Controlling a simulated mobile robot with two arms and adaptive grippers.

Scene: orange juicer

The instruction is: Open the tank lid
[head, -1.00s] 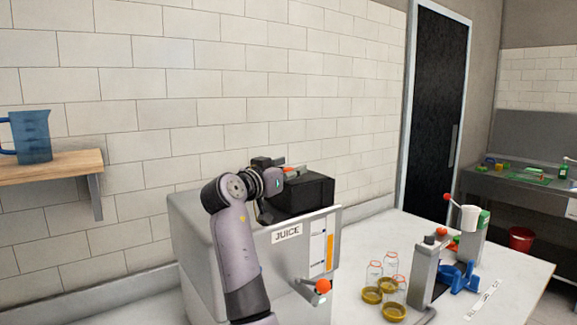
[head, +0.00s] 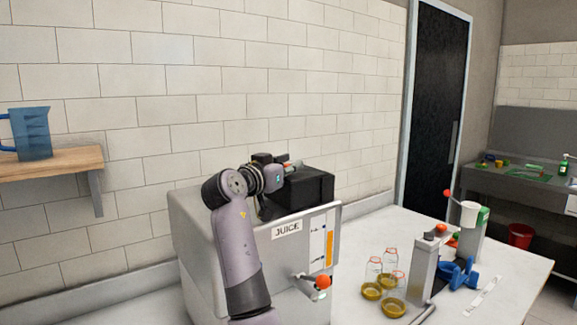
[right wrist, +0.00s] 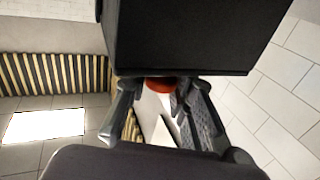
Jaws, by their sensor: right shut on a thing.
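The grey juicer marked JUICE (head: 252,262) stands on the counter, with a black box-shaped tank or lid part (head: 310,188) on its top. My right gripper (head: 286,166) is at the upper left edge of this black part. In the right wrist view the black part (right wrist: 195,38) fills the top middle. There my right gripper (right wrist: 160,86) has its fingers on both sides of a small red piece (right wrist: 158,82), likely a handle, just below the black edge. The fingers partly hide it, and the exact contact is not clear. My left gripper is not in view.
A red-knobbed lever (head: 323,282) sticks out of the juicer's front. Several jars (head: 393,282) and a grey device with a blue part (head: 458,274) stand to the right. A blue jug (head: 31,134) sits on a wooden shelf (head: 50,162) at left.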

